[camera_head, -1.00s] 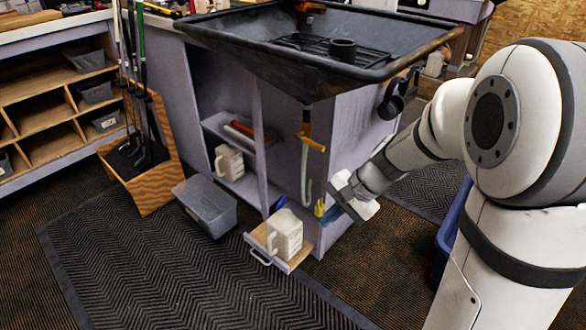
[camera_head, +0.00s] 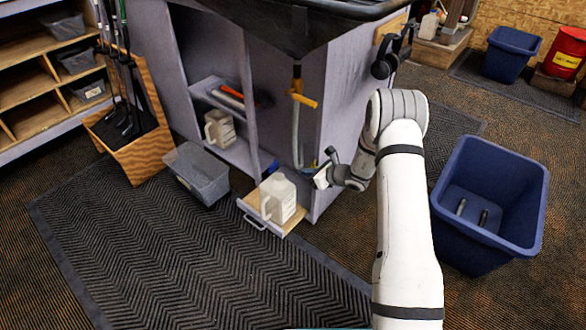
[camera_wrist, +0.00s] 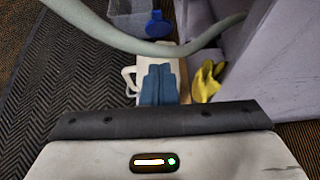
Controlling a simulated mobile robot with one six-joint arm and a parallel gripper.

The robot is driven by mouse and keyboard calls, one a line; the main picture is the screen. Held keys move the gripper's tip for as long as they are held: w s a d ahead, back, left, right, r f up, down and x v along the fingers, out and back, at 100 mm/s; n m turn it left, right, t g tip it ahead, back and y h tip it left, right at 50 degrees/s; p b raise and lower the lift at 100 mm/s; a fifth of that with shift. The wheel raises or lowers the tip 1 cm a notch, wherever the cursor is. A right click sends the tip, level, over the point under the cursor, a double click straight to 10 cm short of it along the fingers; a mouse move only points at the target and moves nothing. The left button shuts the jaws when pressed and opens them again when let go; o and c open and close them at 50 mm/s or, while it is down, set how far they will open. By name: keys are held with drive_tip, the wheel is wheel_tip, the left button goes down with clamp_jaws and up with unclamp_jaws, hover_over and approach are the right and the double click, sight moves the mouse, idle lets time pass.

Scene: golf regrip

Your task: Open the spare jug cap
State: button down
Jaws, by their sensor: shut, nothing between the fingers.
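A whitish jug (camera_head: 281,200) with a side handle stands upright on a pulled-out wooden shelf (camera_head: 252,206). A second similar jug (camera_head: 219,130) stands inside the cabinet. I cannot tell which is the spare jug, and no cap is clear on either. My gripper (camera_head: 320,179) is just right of the front jug in the head view; its fingertips are unclear there. In the wrist view, my gripper (camera_wrist: 159,68) has its blue fingers together, empty, over part of a white jug (camera_wrist: 129,78). Beyond them is a blue round object (camera_wrist: 157,25).
A grey hose (camera_wrist: 150,46) crosses the wrist view near my fingers. A yellow item (camera_wrist: 208,82) lies beside the cabinet panel. A grey bin (camera_head: 197,174) stands left of the shelf, and a blue tub (camera_head: 490,240) stands right of my arm. The ribbed mat (camera_head: 170,250) is clear.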

sight(276, 163)
drive_tip(key=b+x, duration=0.1)
drive_tip(key=x, duration=0.2)
drive_tip(key=r+b+x, duration=0.1)
drive_tip(key=x, duration=0.3)
drive_tip(key=b+x, duration=0.2)
drive_tip(key=x, duration=0.2)
drive_tip(key=shift+w+a+r, duration=0.3)
drive_tip(key=shift+w+a, duration=0.1)
drive_tip(key=shift+a, duration=0.15)
drive_tip(key=shift+w+a+r, duration=0.2)
drive_tip(key=shift+w+a, duration=0.1)
drive_tip(key=shift+a, duration=0.1)
